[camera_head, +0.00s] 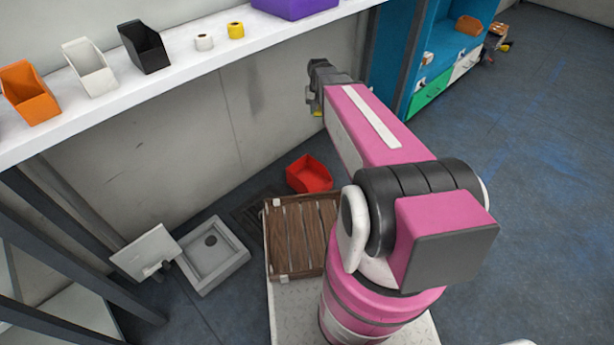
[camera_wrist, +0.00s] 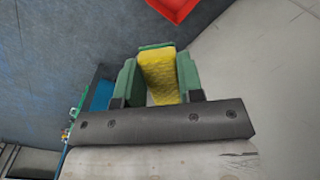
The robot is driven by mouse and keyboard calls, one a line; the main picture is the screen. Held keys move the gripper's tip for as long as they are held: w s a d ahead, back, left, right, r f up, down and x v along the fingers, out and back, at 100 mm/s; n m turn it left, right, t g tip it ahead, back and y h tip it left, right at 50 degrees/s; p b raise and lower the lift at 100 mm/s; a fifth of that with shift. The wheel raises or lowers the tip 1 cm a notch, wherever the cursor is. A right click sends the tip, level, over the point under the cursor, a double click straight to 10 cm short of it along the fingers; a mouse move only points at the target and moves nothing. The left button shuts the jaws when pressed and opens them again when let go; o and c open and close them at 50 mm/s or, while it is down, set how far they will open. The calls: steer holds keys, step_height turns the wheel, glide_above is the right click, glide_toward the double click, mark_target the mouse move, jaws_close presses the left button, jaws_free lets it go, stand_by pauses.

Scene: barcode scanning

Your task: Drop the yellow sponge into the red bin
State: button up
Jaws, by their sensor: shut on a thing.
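My gripper (camera_wrist: 158,82) is shut on the yellow sponge (camera_wrist: 160,72) in the wrist view, with a green finger on each side of it. In the head view my gripper (camera_head: 317,100) is in the air at the far end of my pink arm, and a small bit of the yellow sponge (camera_head: 317,113) shows at its underside. The red bin (camera_head: 310,174) stands on the floor by the wall, below my gripper in the picture. A part of the red bin (camera_wrist: 178,8) shows at the top of the wrist view, apart from the sponge. The bin's inside is only partly visible.
A white shelf (camera_head: 190,68) along the wall holds orange, white and black bins and two tape rolls. A wooden crate (camera_head: 300,240) is in front of the red bin. A grey basin (camera_head: 212,256) stands to its left. A blue cabinet (camera_head: 440,60) is at the right.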

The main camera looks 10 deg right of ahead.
steer(key=w+f+m, duration=0.2)
steer(key=f+m, duration=0.1)
steer(key=f, duration=1.7)
steer(key=w+a+f+m, duration=0.1)
steer(key=f+m, duration=0.3)
steer(key=f, duration=1.7)
steer(key=shift+w, duration=0.6)
steer(key=shift+a, duration=0.1)
steer(key=o, duration=1)
steer(key=shift+c, duration=0.2)
step_height(320, 180, up, 11)
steer(key=shift+s, duration=0.2)
